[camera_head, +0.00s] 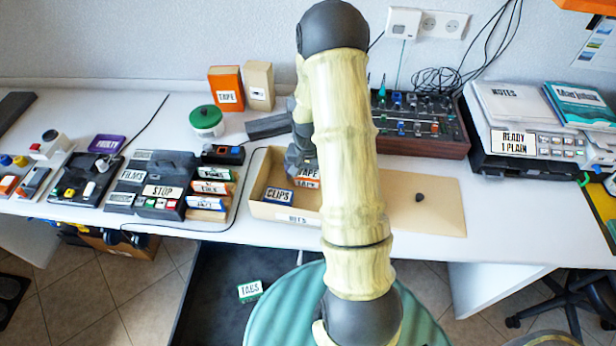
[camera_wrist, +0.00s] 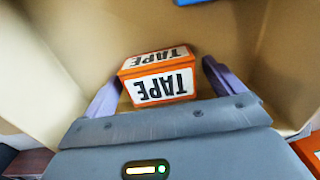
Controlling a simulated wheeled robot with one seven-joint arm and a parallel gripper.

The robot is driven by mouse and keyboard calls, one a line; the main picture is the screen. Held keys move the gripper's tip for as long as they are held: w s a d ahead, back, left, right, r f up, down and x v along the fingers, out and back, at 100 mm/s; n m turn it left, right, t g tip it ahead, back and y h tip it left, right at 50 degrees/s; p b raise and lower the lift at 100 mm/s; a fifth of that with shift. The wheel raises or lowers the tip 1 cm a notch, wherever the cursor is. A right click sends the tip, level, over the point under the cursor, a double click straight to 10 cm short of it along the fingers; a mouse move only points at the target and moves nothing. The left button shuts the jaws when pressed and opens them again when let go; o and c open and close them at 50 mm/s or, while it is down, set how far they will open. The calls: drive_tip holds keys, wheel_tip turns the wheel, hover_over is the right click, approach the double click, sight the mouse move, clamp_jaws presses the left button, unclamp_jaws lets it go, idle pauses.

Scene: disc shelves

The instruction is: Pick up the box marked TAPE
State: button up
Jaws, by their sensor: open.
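A small orange box marked TAPE (camera_wrist: 160,86) lies inside an open cardboard tray (camera_head: 285,216). In the head view this orange box (camera_head: 308,180) is partly hidden by my arm. My gripper (camera_wrist: 163,76) is open, with one purple finger on each side of the box in the wrist view. I cannot tell whether the fingers touch it. In the head view my gripper (camera_head: 300,160) is over the tray, its fingers mostly hidden. A larger orange box marked TAPE (camera_head: 226,88) stands upright at the back of the table.
A blue-edged box marked CLIPS (camera_head: 278,195) lies in the tray, left of the orange box. The tray walls rise around my gripper. A dark mixer-like device (camera_head: 420,125) stands right of my arm, and a green-lidded jar (camera_head: 206,120) stands behind left.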

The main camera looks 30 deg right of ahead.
sight(308, 173)
drive_tip(key=c, duration=1.1)
drive_tip(key=shift+o, duration=0.2)
wheel_tip(308, 173, up, 10)
